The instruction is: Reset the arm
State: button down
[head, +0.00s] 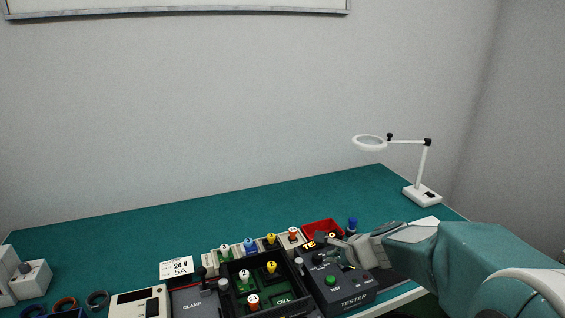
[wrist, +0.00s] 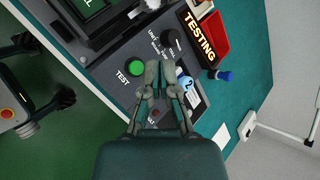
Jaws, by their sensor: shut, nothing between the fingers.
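My arm reaches in from the right in the head view, low over the right part of the bench. My gripper (head: 338,243) is shut and empty, above the back of the dark tester box (head: 352,297). In the wrist view my gripper's (wrist: 159,66) fingertips are together, between the green TEST button (wrist: 135,68) and a blue-and-white piece marked 2 (wrist: 185,84). That piece sits at the tester, partly behind a finger. I cannot tell whether the fingers touch the tester.
A black tray (head: 237,304) with several numbered pieces stands left of the tester. A red bin (head: 322,226) and blue knob (head: 352,224) lie behind it. A white magnifier lamp (head: 422,192) stands at the back right. The green bench (head: 190,222) behind is clear.

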jog(key=s+a+r+n+g+h, duration=0.1)
jog(key=s+a+r+n, duration=0.15)
jog(key=s+n, duration=0.4)
jog(key=s+a+r+n+g, duration=0.1)
jog(key=s+r+n, duration=0.2)
jog(key=s+n, duration=0.35)
jog(key=s+d+n+h, duration=0.3)
jog(key=s+n, duration=0.3)
jog(key=s, duration=0.6)
jog(key=shift+s+d+r+h, duration=0.25)
jog(key=shift+d+r+h, duration=0.15)
jog(key=shift+d, duration=0.15)
